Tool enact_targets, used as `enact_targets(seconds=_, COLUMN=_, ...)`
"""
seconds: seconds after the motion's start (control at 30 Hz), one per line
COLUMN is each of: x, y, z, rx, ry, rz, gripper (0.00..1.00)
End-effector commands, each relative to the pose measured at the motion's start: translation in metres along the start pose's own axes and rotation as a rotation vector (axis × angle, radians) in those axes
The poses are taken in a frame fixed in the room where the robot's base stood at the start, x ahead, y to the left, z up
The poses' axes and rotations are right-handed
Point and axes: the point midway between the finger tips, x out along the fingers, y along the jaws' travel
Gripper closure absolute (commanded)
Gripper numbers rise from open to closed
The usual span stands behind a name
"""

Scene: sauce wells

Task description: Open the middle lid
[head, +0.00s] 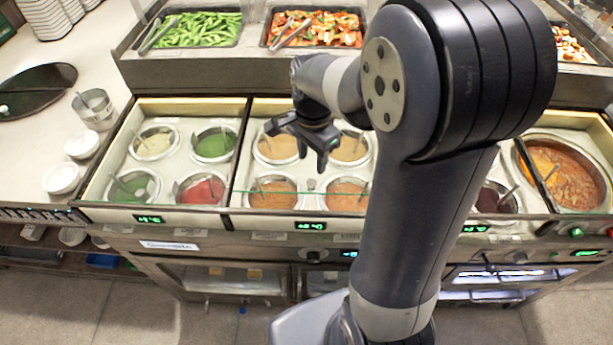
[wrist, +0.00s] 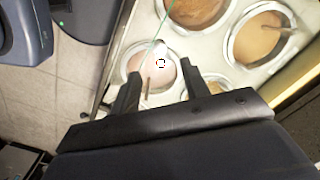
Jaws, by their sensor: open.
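The middle lid appears to be a clear glass pane over the middle bay of sauce wells. Its greenish front edge (head: 270,191) crosses above the two front wells, with a small pale knob (head: 311,184) on it. The knob also shows in the wrist view (wrist: 161,63), just beyond the fingertips, above a pinkish sauce well. My gripper (head: 326,160) hangs over the middle bay, pointing down, a little behind the knob in the head view. In the wrist view its two fingers (wrist: 160,82) are spread with nothing between them. I cannot tell the height gap to the knob.
The left bay (head: 114,161) holds several wells with green and red sauces. A large stew pot (head: 570,172) stands at the right. Trays of green vegetables (head: 205,30) and red vegetables (head: 318,27) lie behind. A metal cup (head: 93,108) and white bowls (head: 62,178) stand left.

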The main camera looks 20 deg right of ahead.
Motion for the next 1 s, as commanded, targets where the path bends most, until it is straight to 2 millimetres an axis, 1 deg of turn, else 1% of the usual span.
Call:
enact_targets(seconds=0.03, x=0.011, y=0.001, z=0.001, rx=-0.001, ry=-0.002, rz=0.006, gripper=0.56)
enact_targets(seconds=0.2, x=0.045, y=0.001, z=0.001, rx=-0.002, ry=-0.002, rz=0.006, gripper=0.56)
enact_targets(seconds=0.3, x=0.062, y=0.001, z=0.001, rx=-0.003, ry=-0.001, rz=0.005, gripper=0.56)
enact_targets(seconds=0.43, x=0.076, y=0.001, z=0.000, rx=-0.003, ry=0.000, rz=0.003, gripper=0.56)
enact_targets(seconds=0.6, x=0.085, y=0.000, z=0.000, rx=-0.003, ry=0.002, rz=0.000, gripper=0.56)
enact_targets(seconds=0.87, x=0.086, y=0.000, z=0.000, rx=-0.003, ry=0.002, rz=0.000, gripper=0.56)
enact_targets(seconds=1.0, x=0.086, y=0.000, z=0.000, rx=-0.003, ry=0.002, rz=0.000, gripper=0.67)
